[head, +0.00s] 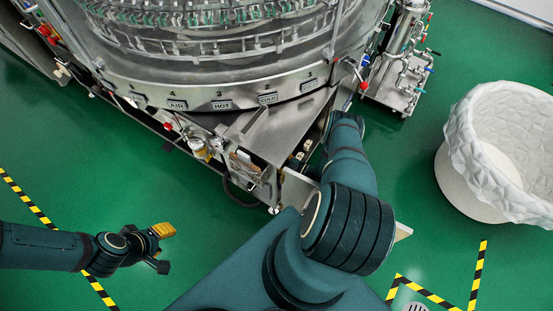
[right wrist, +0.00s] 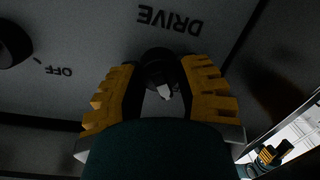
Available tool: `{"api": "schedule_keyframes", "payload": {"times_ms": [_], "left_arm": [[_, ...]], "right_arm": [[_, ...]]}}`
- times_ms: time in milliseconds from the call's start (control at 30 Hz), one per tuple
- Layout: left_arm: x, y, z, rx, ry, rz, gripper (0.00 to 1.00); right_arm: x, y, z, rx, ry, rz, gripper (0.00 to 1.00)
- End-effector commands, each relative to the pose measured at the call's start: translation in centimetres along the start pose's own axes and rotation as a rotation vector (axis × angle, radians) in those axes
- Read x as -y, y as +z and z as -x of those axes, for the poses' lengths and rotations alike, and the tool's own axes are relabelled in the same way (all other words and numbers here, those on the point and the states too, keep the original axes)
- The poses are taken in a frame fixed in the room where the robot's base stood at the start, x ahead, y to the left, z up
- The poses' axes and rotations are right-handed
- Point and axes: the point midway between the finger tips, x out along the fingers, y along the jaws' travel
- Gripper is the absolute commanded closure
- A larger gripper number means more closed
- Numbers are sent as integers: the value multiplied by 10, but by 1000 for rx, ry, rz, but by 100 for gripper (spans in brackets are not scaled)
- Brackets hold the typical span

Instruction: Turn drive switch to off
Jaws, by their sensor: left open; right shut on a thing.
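In the right wrist view a dark round drive switch (right wrist: 158,57) sits on a grey panel (right wrist: 95,35), below the upside-down word DRIVE. A pale mark shows on the switch. An upside-down OFF label is on the panel to the left. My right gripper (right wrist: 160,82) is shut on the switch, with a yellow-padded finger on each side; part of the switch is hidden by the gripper. In the head view the right gripper and the switch are hidden by my right arm and the machine. My left gripper (head: 165,248) is open and empty above the green floor.
The large round steel washer (head: 190,95) with labelled plates fills the top of the head view. A pipe stand (head: 400,60) and a white lined bin (head: 460,180) stand at the right. Another dark knob (right wrist: 12,45) is at the left of the wrist view. Floor around my left gripper is clear.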

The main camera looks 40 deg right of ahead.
Motion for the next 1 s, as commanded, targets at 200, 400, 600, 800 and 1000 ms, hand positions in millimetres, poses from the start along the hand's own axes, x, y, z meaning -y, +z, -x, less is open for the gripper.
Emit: {"api": "schedule_keyframes", "payload": {"times_ms": [200,400,600,800,1000], "left_arm": [[0,0,0,0,0,0,55],[0,0,0,0,0,0,55],[0,0,0,0,0,0,55],[0,0,0,0,0,0,55],[0,0,0,0,0,0,55]], "right_arm": [[-2,-2,-1,4,7,123,100],[-3,-2,-1,9,10,183,100],[-3,-2,-1,10,11,205,100],[-3,-2,-2,9,11,207,100],[-3,-2,-2,9,10,207,42]]}}
